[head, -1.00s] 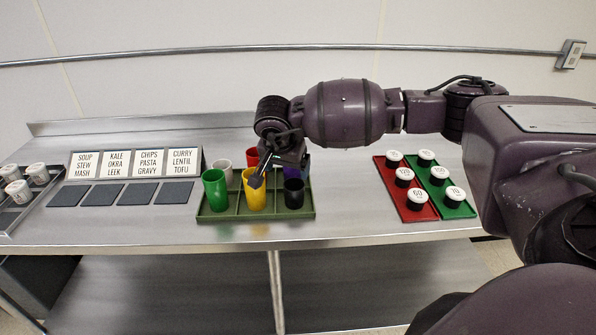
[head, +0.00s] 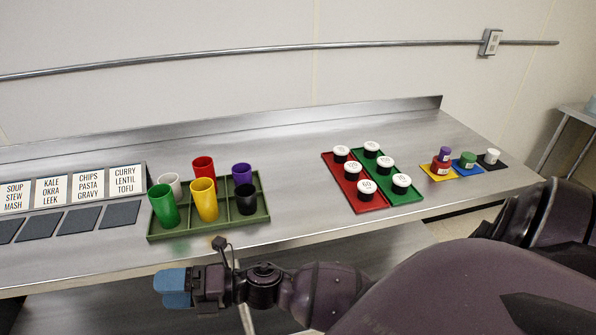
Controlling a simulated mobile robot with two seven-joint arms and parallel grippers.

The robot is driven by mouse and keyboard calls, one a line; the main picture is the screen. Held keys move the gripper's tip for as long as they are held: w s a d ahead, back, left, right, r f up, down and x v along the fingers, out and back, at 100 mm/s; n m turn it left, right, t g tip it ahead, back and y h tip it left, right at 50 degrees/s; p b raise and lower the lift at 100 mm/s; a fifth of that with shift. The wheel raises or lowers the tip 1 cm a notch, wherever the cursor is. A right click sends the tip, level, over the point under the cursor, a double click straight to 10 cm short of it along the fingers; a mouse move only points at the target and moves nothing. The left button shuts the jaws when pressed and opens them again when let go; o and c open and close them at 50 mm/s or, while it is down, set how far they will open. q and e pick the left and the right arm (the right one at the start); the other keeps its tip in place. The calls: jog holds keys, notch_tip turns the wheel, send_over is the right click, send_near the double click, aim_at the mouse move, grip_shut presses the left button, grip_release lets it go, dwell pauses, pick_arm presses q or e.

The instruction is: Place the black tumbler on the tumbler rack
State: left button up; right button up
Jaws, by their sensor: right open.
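The black tumbler (head: 246,201) stands upright in the front right compartment of the olive-green tumbler rack (head: 208,231), apart from my gripper. In the rack with it are a green tumbler (head: 163,206) and a yellow tumbler (head: 204,200) in front, and white (head: 170,182), red (head: 203,168) and purple (head: 242,174) tumblers behind. My right gripper (head: 173,287), with blue fingertips, is in front of the table's front edge, below the rack in the picture. It is open and I see nothing in it. My left gripper is out of view.
A red tray (head: 337,177) and a green tray (head: 411,196) with white-lidded jars lie right of the rack. Coloured mats with small containers, including a blue mat (head: 466,166), are further right. Label cards (head: 88,184) stand left. The steel table (head: 290,200) is clear between rack and trays.

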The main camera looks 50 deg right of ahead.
jog(key=s+d+f+m+t+h, duration=0.2)
jog(key=d+f+m+h, duration=0.35)
jog(key=m, duration=0.55)
jog(key=s+d+f+m+t+h, duration=0.25)
jog(key=d+f+m+h, duration=0.35)
jog(key=m, duration=0.5)
jog(key=s+d+f+m+g+h, duration=0.4)
jog(key=s+d+f+m+h, duration=0.1)
jog(key=s+m, duration=0.4)
notch_tip(320, 180, down, 2)
jog(key=shift+s+d+f, duration=0.25)
jog(key=shift+s+d, duration=0.05)
jog(key=shift+d, duration=0.35)
